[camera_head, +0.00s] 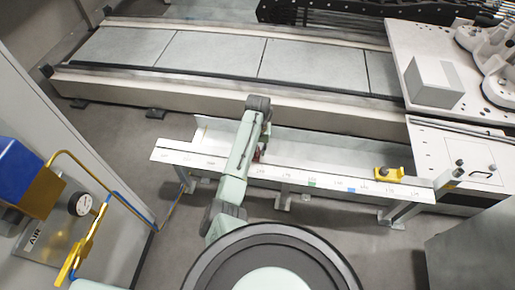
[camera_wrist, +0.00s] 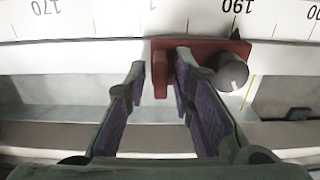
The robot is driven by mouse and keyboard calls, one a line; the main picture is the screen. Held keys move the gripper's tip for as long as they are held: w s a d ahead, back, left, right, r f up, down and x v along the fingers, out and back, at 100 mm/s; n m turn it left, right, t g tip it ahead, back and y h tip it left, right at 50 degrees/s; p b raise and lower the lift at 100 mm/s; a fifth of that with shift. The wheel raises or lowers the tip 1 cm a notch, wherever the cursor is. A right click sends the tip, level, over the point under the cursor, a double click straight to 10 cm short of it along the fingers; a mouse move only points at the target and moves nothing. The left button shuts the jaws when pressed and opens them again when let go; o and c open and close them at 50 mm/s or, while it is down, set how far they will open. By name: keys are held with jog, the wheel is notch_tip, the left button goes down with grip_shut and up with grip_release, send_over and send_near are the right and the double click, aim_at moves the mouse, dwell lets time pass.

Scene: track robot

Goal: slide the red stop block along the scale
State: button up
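The red stop block (camera_wrist: 205,48) sits on the edge of the white scale (camera_wrist: 100,22) in the wrist view. Its black pointer is near the upside-down 190 mark, and a dark round knob (camera_wrist: 232,72) is on its right. My gripper (camera_wrist: 160,75) is open, with its fingertips on either side of the block's narrow red fin (camera_wrist: 160,85). A gap shows between the fin and the left finger; I cannot tell whether the right finger touches it. In the head view, only a bit of the red block (camera_head: 258,155) shows beside my arm, which hides the fingers.
The scale rail (camera_head: 220,163) has a green mark (camera_head: 312,182) and a blue mark (camera_head: 351,190) right of the block. A yellow block (camera_head: 388,174) with a black knob sits farther right. A conveyor (camera_head: 210,53) runs behind. A blue-and-brass air fitting (camera_head: 20,175) is at left.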

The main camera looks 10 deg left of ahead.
jog(key=shift+o, duration=0.5)
jog(key=shift+w+r, duration=0.1)
jog(key=shift+r, duration=0.15)
notch_tip(320, 180, up, 12)
jog(key=shift+f, duration=0.2)
